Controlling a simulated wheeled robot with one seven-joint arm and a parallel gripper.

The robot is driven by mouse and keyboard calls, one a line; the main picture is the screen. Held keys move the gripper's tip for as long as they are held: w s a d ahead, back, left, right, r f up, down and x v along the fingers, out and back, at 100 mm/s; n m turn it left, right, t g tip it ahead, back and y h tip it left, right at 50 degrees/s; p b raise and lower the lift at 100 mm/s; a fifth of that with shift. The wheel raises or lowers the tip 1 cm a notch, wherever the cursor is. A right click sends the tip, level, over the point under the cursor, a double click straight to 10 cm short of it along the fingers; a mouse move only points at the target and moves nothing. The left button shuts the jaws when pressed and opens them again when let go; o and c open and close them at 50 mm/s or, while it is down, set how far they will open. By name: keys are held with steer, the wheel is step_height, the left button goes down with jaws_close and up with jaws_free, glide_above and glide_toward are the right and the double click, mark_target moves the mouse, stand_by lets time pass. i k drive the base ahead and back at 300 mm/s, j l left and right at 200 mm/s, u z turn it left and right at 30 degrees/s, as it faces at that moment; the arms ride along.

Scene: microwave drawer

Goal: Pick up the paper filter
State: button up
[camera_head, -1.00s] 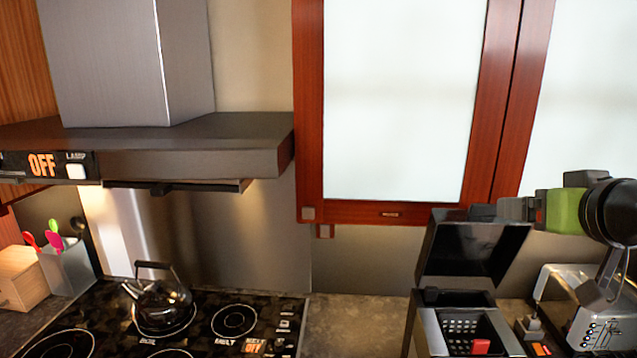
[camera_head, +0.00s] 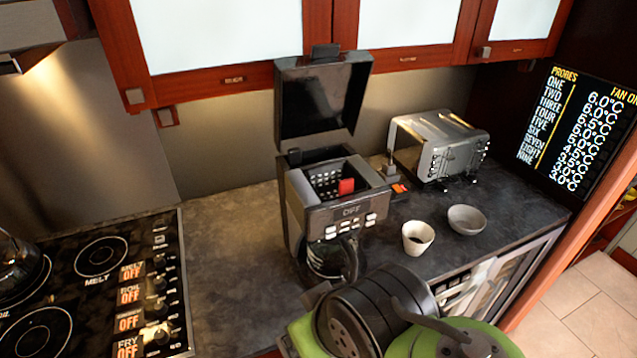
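A small white, flared cup-shaped piece (camera_head: 417,240), which may be the paper filter, stands on the dark counter to the right of the coffee maker. A grey-white bowl-like piece (camera_head: 467,221) sits just behind it to the right; I cannot tell for sure which of the two is the filter. Both are apart from my arm. My arm's black and green links fill the bottom middle, in front of the coffee maker. I cannot make out my gripper's fingers.
The coffee maker (camera_head: 345,215) has its lid (camera_head: 322,100) raised and its basket exposed. A toaster (camera_head: 440,147) stands at the back right. The stove (camera_head: 95,285) is at left, with clear counter beside it. Cabinets (camera_head: 385,45) hang above. A display panel (camera_head: 590,125) is at far right.

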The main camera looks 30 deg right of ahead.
mark_target(417, 236)
steer(key=l+z, duration=0.1)
steer(key=z, duration=0.3)
steer(key=l+z, duration=0.1)
steer(key=z, duration=0.35)
